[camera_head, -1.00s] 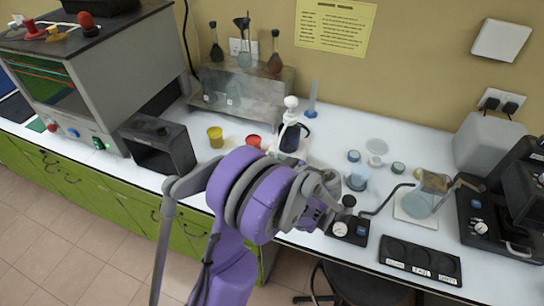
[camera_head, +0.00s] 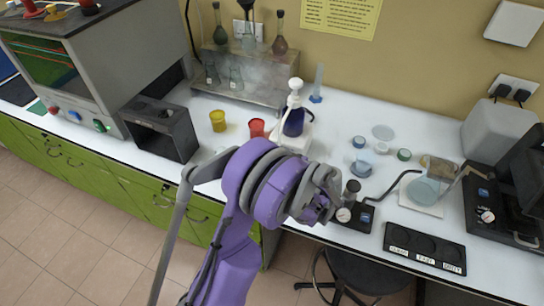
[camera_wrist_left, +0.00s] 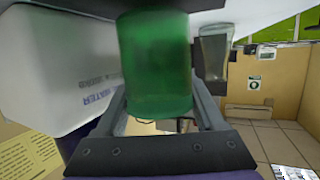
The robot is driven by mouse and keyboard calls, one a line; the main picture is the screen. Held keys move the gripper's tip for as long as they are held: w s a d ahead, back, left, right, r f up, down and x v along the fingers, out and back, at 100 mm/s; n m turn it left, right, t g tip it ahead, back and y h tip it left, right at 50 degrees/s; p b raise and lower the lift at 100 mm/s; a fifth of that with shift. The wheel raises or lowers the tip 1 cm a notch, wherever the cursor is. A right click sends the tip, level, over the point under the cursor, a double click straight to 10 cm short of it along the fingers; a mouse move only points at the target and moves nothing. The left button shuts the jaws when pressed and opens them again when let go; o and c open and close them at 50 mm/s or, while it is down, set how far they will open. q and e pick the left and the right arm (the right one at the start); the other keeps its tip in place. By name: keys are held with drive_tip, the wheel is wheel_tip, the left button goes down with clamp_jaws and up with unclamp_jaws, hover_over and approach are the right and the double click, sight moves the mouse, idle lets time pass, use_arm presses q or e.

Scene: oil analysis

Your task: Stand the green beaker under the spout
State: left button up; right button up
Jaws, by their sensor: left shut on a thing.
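The green beaker (camera_wrist_left: 157,65) is in the left wrist view, between the two fingers of my left gripper (camera_wrist_left: 160,92). The gripper is shut on it; its upper end meets a dark shape at the picture's top edge. In the head view my left arm's purple wrist ends at the gripper (camera_head: 320,208), over the bench front. The beaker cannot be made out there, hidden by the wrist. I cannot clearly identify the spout in either view. A white container marked WATER (camera_wrist_left: 65,75) fills the left of the wrist view. My right gripper is not in view.
A dark device with a gauge (camera_head: 350,217) stands close right of my left gripper. A labelled black tray (camera_head: 424,248) lies at the front right. A pump bottle (camera_head: 293,120), a red cup (camera_head: 257,128) and a yellow cup (camera_head: 217,120) stand behind my arm. A stool (camera_head: 370,272) is below.

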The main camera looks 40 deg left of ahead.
use_arm(q)
drive_tip(key=shift+f+b, duration=0.35)
drive_tip(key=shift+f, duration=0.25)
drive_tip(key=o, duration=1.3)
drive_tip(key=shift+r, duration=0.1)
drive_tip(key=shift+r, duration=0.15)
wheel_tip(320, 180, up, 10)
drive_tip(key=shift+s+f+p, duration=0.1)
drive_tip(key=shift+f+p, duration=0.1)
drive_tip(key=shift+p, duration=0.3)
